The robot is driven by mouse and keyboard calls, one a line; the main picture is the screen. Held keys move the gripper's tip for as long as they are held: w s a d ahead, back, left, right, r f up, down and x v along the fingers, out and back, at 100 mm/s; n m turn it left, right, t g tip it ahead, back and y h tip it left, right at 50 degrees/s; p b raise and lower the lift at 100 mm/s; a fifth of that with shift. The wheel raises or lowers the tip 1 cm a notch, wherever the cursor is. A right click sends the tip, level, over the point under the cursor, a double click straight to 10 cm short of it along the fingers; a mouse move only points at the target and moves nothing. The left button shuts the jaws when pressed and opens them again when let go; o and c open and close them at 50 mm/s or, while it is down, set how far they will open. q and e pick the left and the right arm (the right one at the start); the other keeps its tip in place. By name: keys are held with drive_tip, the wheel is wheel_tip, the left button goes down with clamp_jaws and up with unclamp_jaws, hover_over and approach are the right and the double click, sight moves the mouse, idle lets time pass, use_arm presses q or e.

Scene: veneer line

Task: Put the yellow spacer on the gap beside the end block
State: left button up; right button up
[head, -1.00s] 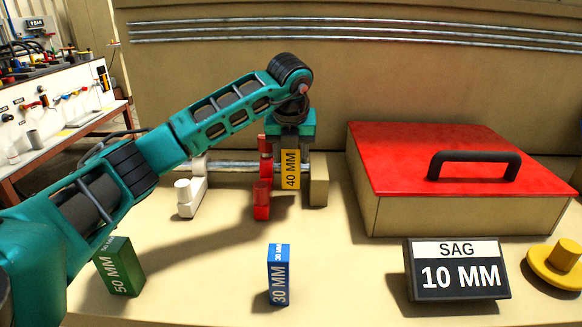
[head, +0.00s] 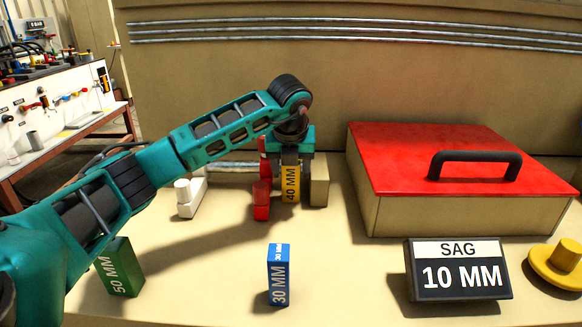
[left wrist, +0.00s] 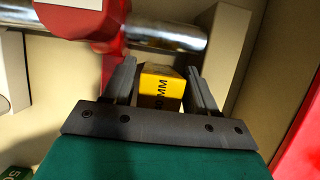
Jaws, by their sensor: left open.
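The yellow 40 MM spacer (head: 291,184) stands upright between a red piece (head: 262,190) and the beige end block (head: 319,182). My left gripper (head: 291,164) points down over it. In the left wrist view the open fingers (left wrist: 163,72) are on either side of the spacer (left wrist: 162,85), with space showing at its right side. The metal bar (left wrist: 165,33) runs by the spacer, beyond it in that view. I cannot tell whether the spacer's underside rests on anything. My right gripper is out of view.
A green 50 MM block (head: 120,268) and a blue 30 MM block (head: 278,275) stand in front. A white piece (head: 188,196) is at the bar's left. A red-lidded box (head: 455,215), a SAG 10 MM sign (head: 456,270) and a yellow knob (head: 562,265) are on the right.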

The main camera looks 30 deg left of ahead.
use_arm(q)
drive_tip(key=v, duration=1.2)
drive_tip(key=shift+r+p, duration=0.15)
drive_tip(key=shift+p, duration=0.3)
